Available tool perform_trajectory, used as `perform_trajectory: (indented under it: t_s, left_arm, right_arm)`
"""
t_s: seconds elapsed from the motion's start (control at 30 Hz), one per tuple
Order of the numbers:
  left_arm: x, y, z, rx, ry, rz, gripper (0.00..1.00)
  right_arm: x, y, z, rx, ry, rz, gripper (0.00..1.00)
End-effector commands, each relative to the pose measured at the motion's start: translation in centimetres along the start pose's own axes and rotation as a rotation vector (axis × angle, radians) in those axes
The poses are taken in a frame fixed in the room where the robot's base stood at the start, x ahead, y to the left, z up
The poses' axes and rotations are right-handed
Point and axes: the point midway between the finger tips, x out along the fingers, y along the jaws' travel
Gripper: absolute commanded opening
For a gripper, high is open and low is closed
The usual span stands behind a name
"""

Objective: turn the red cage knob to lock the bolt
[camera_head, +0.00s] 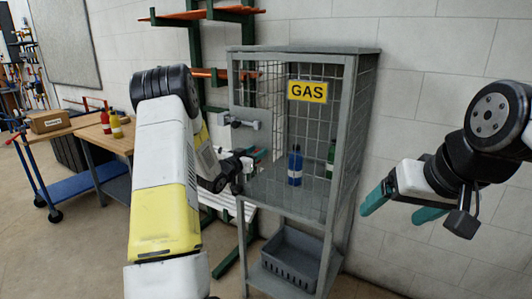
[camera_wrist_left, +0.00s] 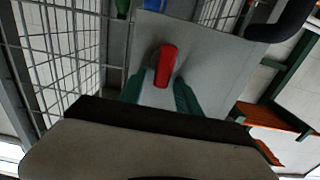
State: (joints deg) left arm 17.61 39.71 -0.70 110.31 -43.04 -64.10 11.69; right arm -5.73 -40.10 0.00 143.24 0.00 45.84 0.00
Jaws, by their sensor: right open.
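The red cage knob (camera_wrist_left: 165,65) shows in the left wrist view against a flat grey surface. It sits between the tips of the two green fingers of my left gripper (camera_wrist_left: 161,82), which appear closed around it. In the head view my left gripper (camera_head: 250,160) is at the left front post of the grey gas cage (camera_head: 305,50), and the knob is mostly hidden there. A grey bolt fitting (camera_head: 240,122) is on the cage's left side, above the gripper. My right gripper (camera_head: 390,214) is open and empty, to the right of the cage.
A grey crate (camera_head: 290,258) sits on the low shelf. A workbench (camera_head: 120,138) stands at left. The wall at right is bare.

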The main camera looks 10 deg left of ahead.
Motion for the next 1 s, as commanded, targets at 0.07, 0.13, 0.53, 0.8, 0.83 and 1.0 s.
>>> perform_trajectory:
  t_s: [0.07, 0.13, 0.53, 0.8, 0.83, 1.0]
  left_arm:
    - [-0.02, -0.01, 0.0, 0.0, 0.0, 0.0, 0.4]
    - [-0.03, -0.01, -0.01, 0.0, 0.0, 0.0, 0.32]
    - [-0.08, -0.01, 0.14, 0.0, -0.003, -0.001, 0.0]
    - [-0.13, 0.15, 0.32, 0.052, -0.007, -0.001, 0.0]
    - [-0.13, 0.18, 0.34, 0.066, -0.008, -0.001, 0.0]
    - [-0.17, 0.46, 0.47, 0.173, -0.01, -0.001, 0.0]
  right_arm:
    - [0.0, 0.0, 0.0, 0.0, 0.0, 0.0, 0.83]
    - [0.0, 0.0, 0.0, 0.0, 0.0, 0.0, 0.83]
    - [0.0, 0.0, 0.0, 0.0, 0.0, 0.0, 0.83]
    - [0.0, 0.0, 0.0, 0.0, 0.0, 0.0, 0.83]
    - [0.0, 0.0, 0.0, 0.0, 0.0, 0.0, 0.83]
    - [0.0, 0.0, 0.0, 0.0, 0.0, 0.0, 0.83]
